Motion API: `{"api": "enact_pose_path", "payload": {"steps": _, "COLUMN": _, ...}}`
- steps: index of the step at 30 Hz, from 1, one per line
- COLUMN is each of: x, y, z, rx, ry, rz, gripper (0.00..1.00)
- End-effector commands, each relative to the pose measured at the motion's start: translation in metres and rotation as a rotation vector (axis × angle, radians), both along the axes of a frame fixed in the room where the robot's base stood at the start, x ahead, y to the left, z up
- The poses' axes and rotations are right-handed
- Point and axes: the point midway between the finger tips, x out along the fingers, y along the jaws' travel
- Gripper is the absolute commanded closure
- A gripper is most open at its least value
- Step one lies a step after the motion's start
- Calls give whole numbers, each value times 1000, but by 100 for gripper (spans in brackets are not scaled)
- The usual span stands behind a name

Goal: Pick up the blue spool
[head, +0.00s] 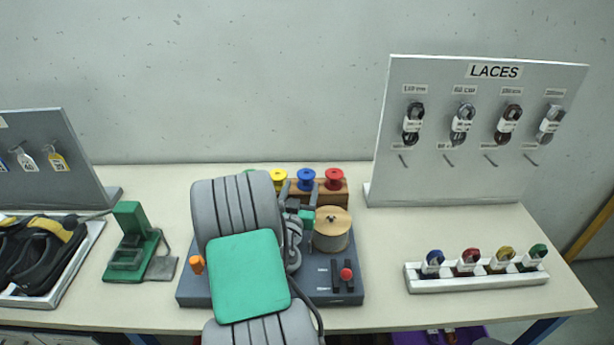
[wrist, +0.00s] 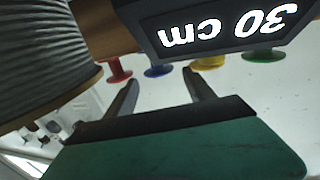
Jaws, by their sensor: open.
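The blue spool (head: 306,180) stands in a row on a wooden block, between the yellow spool (head: 278,179) and the red spool (head: 334,179). My gripper (head: 300,190) is in front of this block, partly hidden by my arm in the head view. In the wrist view, the blue spool (wrist: 158,70) appears beyond and between the fingertips of my open gripper (wrist: 160,78), with nothing held. The red spool (wrist: 118,70) shows to its left and the yellow spool (wrist: 208,62) to its right. The dark display housing hides part of the row.
A large cord reel (head: 332,232) stands right of my gripper on the grey machine base (head: 200,290). A "30 cm" display (wrist: 225,25) looms close in the wrist view. A green spool (wrist: 262,55) ends the row. A white tray (head: 478,284) of coloured items is at right.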

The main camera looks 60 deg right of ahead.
Motion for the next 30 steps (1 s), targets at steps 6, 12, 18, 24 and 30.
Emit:
{"api": "enact_pose_path", "payload": {"steps": 6, "x": 3, "y": -21, "z": 3, "rx": 4, "ry": 2, "rz": -2, "gripper": 37}}
{"api": "enact_pose_path", "payload": {"steps": 12, "x": 10, "y": -48, "z": 1, "rx": 3, "ry": 1, "rz": -2, "gripper": 37}}
{"api": "enact_pose_path", "payload": {"steps": 18, "x": 13, "y": -56, "z": -2, "rx": 1, "ry": 0, "rz": 0, "gripper": 37}}
{"api": "enact_pose_path", "payload": {"steps": 24, "x": 14, "y": -56, "z": -2, "rx": 1, "ry": 0, "rz": 0, "gripper": 44}}
{"api": "enact_pose_path", "payload": {"steps": 30, "x": 14, "y": -56, "z": -2, "rx": 1, "ry": 0, "rz": 0, "gripper": 60}}
